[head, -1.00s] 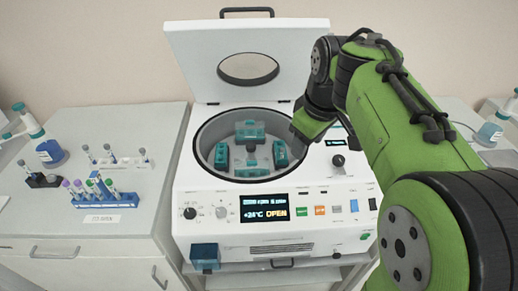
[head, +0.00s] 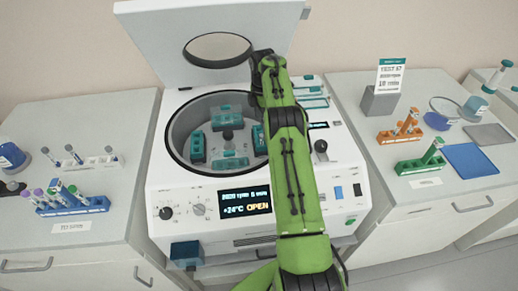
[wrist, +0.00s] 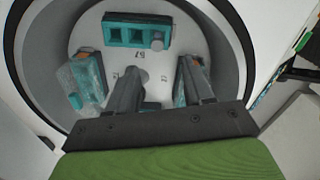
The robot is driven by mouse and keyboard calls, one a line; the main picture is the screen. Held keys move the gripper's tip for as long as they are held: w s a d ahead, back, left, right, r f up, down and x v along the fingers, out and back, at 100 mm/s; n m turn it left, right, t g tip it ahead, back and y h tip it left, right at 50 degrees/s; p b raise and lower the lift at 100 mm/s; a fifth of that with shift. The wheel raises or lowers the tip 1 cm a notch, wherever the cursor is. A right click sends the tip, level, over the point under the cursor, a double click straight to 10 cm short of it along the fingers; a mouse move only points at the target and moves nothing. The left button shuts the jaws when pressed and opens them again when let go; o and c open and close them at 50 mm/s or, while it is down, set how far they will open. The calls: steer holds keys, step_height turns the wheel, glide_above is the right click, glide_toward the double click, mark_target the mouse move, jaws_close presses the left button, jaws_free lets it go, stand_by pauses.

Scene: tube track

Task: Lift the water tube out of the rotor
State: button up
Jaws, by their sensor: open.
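The rotor (head: 228,134) sits in the open bowl of the centrifuge, with teal buckets around its hub. In the wrist view a teal bucket (wrist: 125,33) lies beyond my fingers, and a round grey cap-like top (wrist: 157,41) shows at its right end. I cannot tell whether this is the water tube. A bucket with a clear cover (wrist: 82,84) is at the left, and another bucket (wrist: 182,82) is partly hidden behind the right finger. My gripper (wrist: 160,78) is open and empty over the bowl.
The centrifuge lid (head: 160,45) stands open behind the bowl. The bowl rim (head: 170,150) surrounds the buckets. A blue rack (head: 75,208) with several tubes stands on the left bench. Orange (head: 385,136) and green (head: 408,167) racks stand on the right bench.

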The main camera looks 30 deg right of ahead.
steer(key=b, duration=0.1)
glide_above(262, 135)
step_height(262, 135, down, 5)
steer(key=shift+r, duration=0.2)
step_height(262, 135, down, 6)
steer(key=shift+r+b, duration=0.1)
steer(key=shift+b, duration=0.55)
steer(key=shift+r, duration=0.1)
steer(key=shift+c, duration=0.4)
steer(key=c, duration=0.8)
step_height(262, 135, up, 10)
steer(key=p, duration=0.3)
steer(key=shift+p, duration=0.4)
steer(key=shift+r, duration=0.1)
